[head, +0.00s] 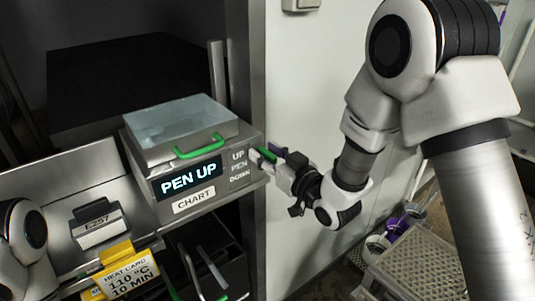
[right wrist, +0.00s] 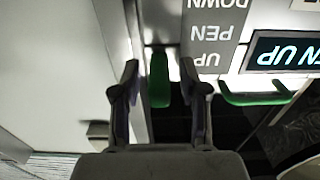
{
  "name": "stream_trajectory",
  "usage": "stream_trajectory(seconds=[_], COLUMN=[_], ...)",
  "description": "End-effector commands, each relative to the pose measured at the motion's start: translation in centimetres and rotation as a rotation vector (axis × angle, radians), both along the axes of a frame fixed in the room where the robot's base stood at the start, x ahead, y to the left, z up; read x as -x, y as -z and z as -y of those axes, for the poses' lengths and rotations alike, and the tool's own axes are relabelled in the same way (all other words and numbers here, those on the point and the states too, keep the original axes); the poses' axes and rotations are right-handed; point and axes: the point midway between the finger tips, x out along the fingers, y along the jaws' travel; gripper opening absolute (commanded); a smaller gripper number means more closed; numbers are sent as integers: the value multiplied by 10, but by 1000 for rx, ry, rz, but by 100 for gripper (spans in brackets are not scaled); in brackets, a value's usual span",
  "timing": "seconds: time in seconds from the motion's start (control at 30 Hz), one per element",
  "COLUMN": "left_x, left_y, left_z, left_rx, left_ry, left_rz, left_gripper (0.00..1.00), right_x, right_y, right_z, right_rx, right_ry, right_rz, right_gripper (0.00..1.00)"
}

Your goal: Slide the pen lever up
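The chart recorder (head: 207,195) is a grey box with a lit display (head: 188,179) reading "PEN UP". Its green pen lever (head: 268,154) is on the right side, level with the printed word UP. My right gripper (head: 274,163) is at that side of the box. In the right wrist view, which is upside down, the lever (right wrist: 159,80) lies between the two fingers of my right gripper (right wrist: 163,82). The fingers are apart, with a visible gap on each side of the lever. My left gripper is not in view; only a part of my left arm shows.
A clear lid with a green handle (head: 199,146) tops the recorder. A grey block marked E257 (head: 98,225) and a yellow heat card (head: 124,272) are at lower left. A pale wall (head: 320,75) is behind my right arm, and a grey crate (head: 425,262) stands at lower right.

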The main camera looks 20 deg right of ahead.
Motion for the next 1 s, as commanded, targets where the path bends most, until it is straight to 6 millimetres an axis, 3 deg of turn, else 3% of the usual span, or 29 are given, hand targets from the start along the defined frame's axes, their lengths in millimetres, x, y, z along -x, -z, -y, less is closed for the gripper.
stream_trajectory(seconds=[0.17, 0.4, 0.5, 1.0], left_x=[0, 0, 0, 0], left_y=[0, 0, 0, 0], left_z=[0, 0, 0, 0], left_rx=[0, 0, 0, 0], left_ry=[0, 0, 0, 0], left_rz=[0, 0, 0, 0], left_gripper=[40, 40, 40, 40], right_x=[12, 55, 64, 66], right_y=[1, 2, 1, 2], right_z=[5, 20, 23, 23], right_rx=[0, -2, -1, 1], right_ry=[1, 1, -1, -1], right_rz=[-3, -5, -3, -3], right_gripper=[44, 44, 44, 44])
